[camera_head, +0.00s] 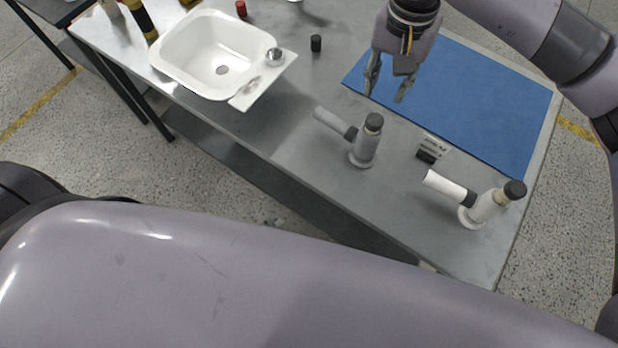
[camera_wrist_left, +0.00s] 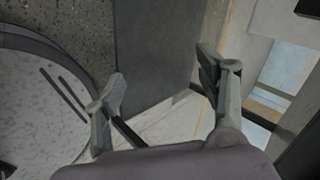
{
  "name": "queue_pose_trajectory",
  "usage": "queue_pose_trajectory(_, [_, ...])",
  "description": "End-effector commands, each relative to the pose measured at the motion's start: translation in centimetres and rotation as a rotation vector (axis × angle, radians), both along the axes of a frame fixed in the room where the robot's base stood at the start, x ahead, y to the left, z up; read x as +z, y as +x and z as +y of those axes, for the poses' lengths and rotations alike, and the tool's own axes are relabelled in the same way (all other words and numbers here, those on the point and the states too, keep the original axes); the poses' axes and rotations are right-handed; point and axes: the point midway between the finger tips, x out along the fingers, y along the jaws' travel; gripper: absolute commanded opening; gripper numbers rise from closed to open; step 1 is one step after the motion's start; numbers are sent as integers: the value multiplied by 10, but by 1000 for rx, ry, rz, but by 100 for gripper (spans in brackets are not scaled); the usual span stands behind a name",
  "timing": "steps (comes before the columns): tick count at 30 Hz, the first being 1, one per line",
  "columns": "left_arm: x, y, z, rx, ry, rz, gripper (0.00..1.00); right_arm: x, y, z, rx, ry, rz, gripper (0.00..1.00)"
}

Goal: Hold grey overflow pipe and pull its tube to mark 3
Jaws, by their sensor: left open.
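The grey overflow pipe (camera_head: 364,149) stands upright on its round flange on the table, with a dark cap on top. Its pale side tube (camera_head: 333,121) sticks out to the upper left through a dark collar. Marks on the tube are too small to read. My right gripper (camera_head: 387,92) hangs over the near left part of the blue mat, above and right of the grey pipe; its fingers are apart and empty. My left gripper is outside the head view; in the left wrist view its fingers (camera_wrist_left: 165,95) are spread with nothing between them.
A white overflow pipe (camera_head: 485,207) with a white tube stands to the right. A small labelled block (camera_head: 432,149) lies between the pipes. A white tub (camera_head: 190,63) sits at the left. A black cap (camera_head: 316,43) and a red one (camera_head: 241,8) stand further back. The blue mat (camera_head: 480,105) is bare.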

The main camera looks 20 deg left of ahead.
Motion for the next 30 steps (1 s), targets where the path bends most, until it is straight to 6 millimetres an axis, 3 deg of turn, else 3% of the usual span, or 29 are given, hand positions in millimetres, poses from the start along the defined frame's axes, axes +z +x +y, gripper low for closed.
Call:
queue_pose_trajectory(3, [56,30,-17,-248,187,-230,66,0,0,0,0,0,0,33])
queue_pose_trajectory(9, [157,62,-46,-598,580,-620,66,0,0,0,0,0,0,33])
queue_pose_trajectory(15, [250,71,-70,-831,1008,-963,66,0,0,0,0,0,0,33])
queue_pose_trajectory(18, [285,70,-79,-896,1184,-1090,66,0,0,0,0,0,0,33])
queue_pose_trajectory(24, [319,67,-89,-950,1377,-1218,66,0,0,0,0,0,0,33])
queue_pose_trajectory(30, [324,70,-93,-957,1405,-1235,66,0,0,0,0,0,0,33])
